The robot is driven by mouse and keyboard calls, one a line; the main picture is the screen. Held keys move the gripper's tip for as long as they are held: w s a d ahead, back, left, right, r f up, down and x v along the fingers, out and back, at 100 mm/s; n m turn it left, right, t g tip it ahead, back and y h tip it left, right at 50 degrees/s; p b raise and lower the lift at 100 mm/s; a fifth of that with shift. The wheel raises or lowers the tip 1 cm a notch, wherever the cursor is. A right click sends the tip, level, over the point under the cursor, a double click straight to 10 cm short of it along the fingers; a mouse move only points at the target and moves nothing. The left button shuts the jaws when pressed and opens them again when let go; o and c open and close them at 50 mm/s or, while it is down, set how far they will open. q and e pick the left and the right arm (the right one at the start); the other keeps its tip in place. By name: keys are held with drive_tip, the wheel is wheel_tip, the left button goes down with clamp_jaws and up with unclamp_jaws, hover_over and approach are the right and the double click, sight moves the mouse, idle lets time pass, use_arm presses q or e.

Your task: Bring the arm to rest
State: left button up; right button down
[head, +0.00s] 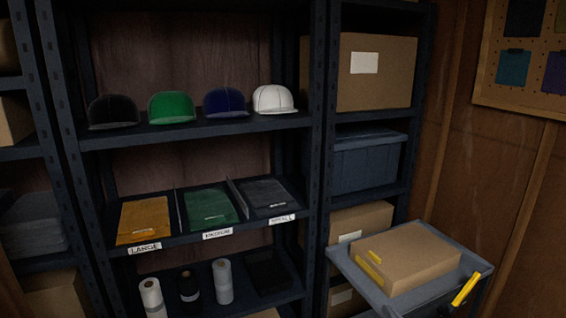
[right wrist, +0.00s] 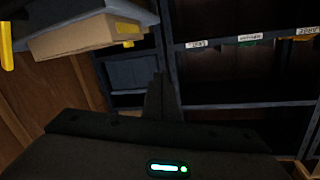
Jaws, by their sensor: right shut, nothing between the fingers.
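My right gripper (right wrist: 160,98) shows in the right wrist view, its dark fingers together and empty, with a lit green mark on its body below. The fingers point toward the dark shelving and touch nothing that I can see. In the head view I cannot make out the right gripper clearly. My left gripper is in neither view.
A grey cart (head: 346,268) holds a cardboard box (head: 415,262) at the right, with a yellow bar (head: 466,289) at its edge. Dark shelves (head: 200,133) carry several caps, folded shirts in labelled bays, and rolls. A pegboard (head: 520,95) hangs at right.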

drive_tip(key=s+a+f+n+g, duration=0.2)
drive_tip(key=s+a+f+g, duration=0.15)
drive_tip(key=s+f, duration=0.35)
drive_tip(key=s+a+f+n+g, duration=0.1)
drive_tip(key=s+a+f+g, duration=0.25)
drive_tip(key=s+f, duration=0.45)
drive_tip(key=s+d+f+g+h, duration=0.1)
drive_tip(key=s+g, duration=0.2)
drive_tip(key=s, duration=0.9)
drive_tip(key=s+d+f+g+h, duration=0.1)
drive_tip(key=s+g+h, duration=0.15)
drive_tip(key=s, duration=0.95)
drive_tip(key=w+a+f+n+y, duration=0.1)
drive_tip(key=w+f, duration=0.1)
drive_tip(key=f, duration=0.9)
drive_tip(key=w+a+f, duration=0.1)
drive_tip(key=w+f, duration=0.1)
drive_tip(key=f, duration=0.9)
drive_tip(key=s+f, duration=0.4)
drive_tip(key=f, duration=0.5)
drive_tip(key=s+f, duration=0.5)
drive_tip(key=f, duration=0.4)
drive_tip(key=shift+a+f+t+y, duration=0.35)
drive_tip(key=shift+a+f, duration=0.05)
